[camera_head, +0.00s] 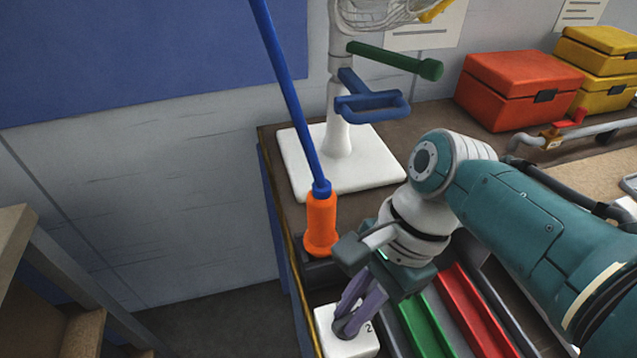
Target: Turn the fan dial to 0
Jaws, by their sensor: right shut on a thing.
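The white fan (338,130) stands on a square base (300,165) at the back of the workbench; its wire cage (380,12) is cut off by the top edge. A small white dial box (327,322) sits at the front left of the bench, with a "2" visible on its right side. My right gripper (348,322) points down onto the top of this box, its purple-grey fingers closed on the dial. The fingers hide most of the dial, so I cannot read its setting. My left gripper is not in view.
An orange holder (320,225) with a long blue rod (288,85) stands just behind the box. Green (425,318) and red (470,308) trays lie right of the gripper. A red toolbox (505,90), yellow boxes (600,60) and a pipe with a red valve stand at the back right.

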